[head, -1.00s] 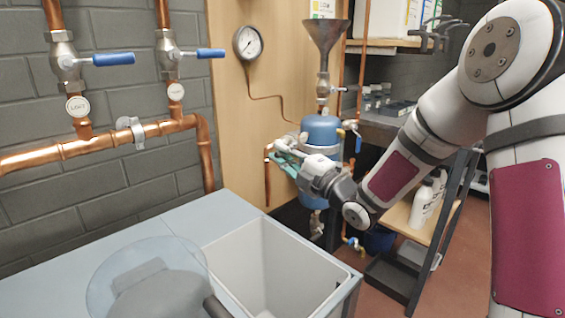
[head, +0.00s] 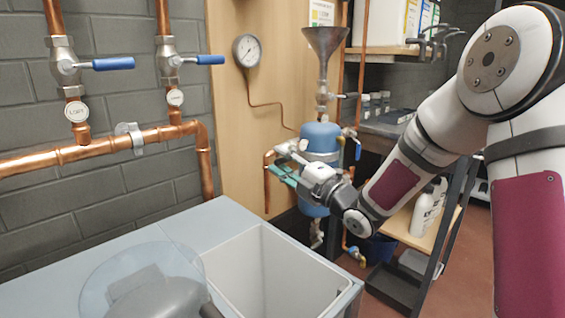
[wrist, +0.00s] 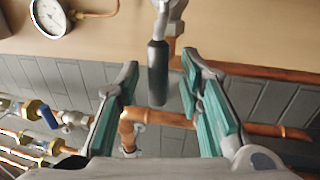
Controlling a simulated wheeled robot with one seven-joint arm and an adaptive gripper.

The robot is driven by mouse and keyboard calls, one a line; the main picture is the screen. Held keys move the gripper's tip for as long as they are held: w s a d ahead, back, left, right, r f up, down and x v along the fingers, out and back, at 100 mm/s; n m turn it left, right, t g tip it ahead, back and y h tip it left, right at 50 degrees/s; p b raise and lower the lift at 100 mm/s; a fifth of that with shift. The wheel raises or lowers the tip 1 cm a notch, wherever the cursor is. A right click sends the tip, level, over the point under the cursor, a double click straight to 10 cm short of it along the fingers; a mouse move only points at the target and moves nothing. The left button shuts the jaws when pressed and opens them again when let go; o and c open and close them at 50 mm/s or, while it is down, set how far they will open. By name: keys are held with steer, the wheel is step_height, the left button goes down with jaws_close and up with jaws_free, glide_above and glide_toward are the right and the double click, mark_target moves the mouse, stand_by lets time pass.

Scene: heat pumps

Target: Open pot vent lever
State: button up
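The pot (head: 322,138) is a blue upright vessel in front of the wood panel, with a metal funnel (head: 325,42) and valve above it. My gripper (head: 284,160) is at the pot's left side in the head view and hides part of it. In the wrist view, a lever with a dark handle (wrist: 158,72) hangs down from a metal valve body. My gripper (wrist: 159,78) is open, with its green-padded fingers on either side of this handle. Gaps show between the handle and both fingers. The head view does not show this lever clearly.
A pressure gauge (head: 246,50) is on the panel, left of the funnel. Copper pipes with blue-handled valves (head: 112,64) run along the brick wall. A grey bench with a sunken basin (head: 262,272) lies in front. A shelf rack with white bottles (head: 422,212) stands right of the pot.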

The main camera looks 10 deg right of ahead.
steer(key=v, duration=1.2)
steer(key=shift+w, duration=0.1)
